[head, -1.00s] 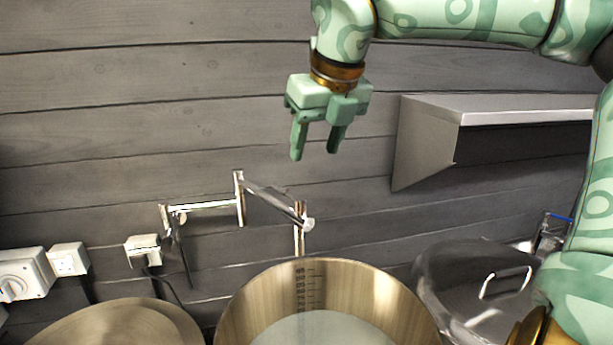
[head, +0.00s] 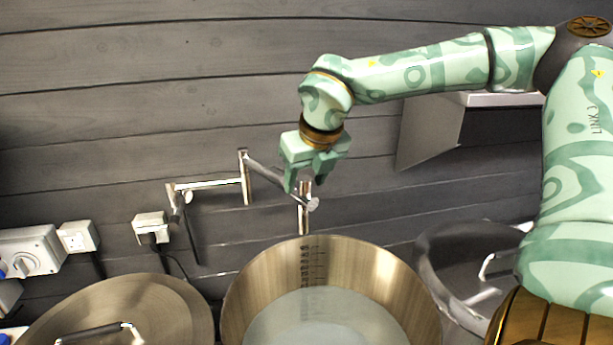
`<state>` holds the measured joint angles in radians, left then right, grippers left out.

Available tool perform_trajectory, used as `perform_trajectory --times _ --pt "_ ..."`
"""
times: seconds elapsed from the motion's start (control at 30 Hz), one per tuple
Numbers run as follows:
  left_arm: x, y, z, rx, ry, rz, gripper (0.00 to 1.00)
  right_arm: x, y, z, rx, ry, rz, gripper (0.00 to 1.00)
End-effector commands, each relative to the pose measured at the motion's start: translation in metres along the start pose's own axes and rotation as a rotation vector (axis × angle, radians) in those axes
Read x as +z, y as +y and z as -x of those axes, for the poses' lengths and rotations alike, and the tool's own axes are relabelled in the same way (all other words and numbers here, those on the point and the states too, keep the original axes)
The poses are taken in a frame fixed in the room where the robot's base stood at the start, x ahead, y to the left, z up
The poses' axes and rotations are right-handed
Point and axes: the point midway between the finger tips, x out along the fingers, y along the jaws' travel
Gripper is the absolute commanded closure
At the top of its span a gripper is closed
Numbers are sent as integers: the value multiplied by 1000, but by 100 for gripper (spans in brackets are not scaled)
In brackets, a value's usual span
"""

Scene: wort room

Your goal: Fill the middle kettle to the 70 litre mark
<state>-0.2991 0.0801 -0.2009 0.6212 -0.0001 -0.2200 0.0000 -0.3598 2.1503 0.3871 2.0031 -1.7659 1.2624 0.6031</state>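The middle kettle (head: 375,262) is open and stands at the bottom centre, with a dark graduated scale (head: 313,265) on its inner back wall. Pale water (head: 325,322) lies in it, its surface near the lower end of the visible marks; the numbers are too small to read. A jointed metal pot-filler tap (head: 247,178) on the wall reaches over behind the kettle, its end (head: 304,212) near the back rim. My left gripper is out of view.
A lidded kettle (head: 120,310) stands at left and another with a lid (head: 465,265) at right, partly behind my arm. A metal shelf (head: 430,130) juts from the wall. Sockets and a rotary switch (head: 30,258) are at left.

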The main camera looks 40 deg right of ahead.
Motion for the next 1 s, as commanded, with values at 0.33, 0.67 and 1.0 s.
perform_trajectory --times 0.33,0.67,1.0 --pt "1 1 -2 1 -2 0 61 0 0 0 -3 -1 -5 99" --pt "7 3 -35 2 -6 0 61 0 1 -4 -58 -4 -134 99" --pt "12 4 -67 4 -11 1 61 1 2 -4 -130 -4 -308 99"
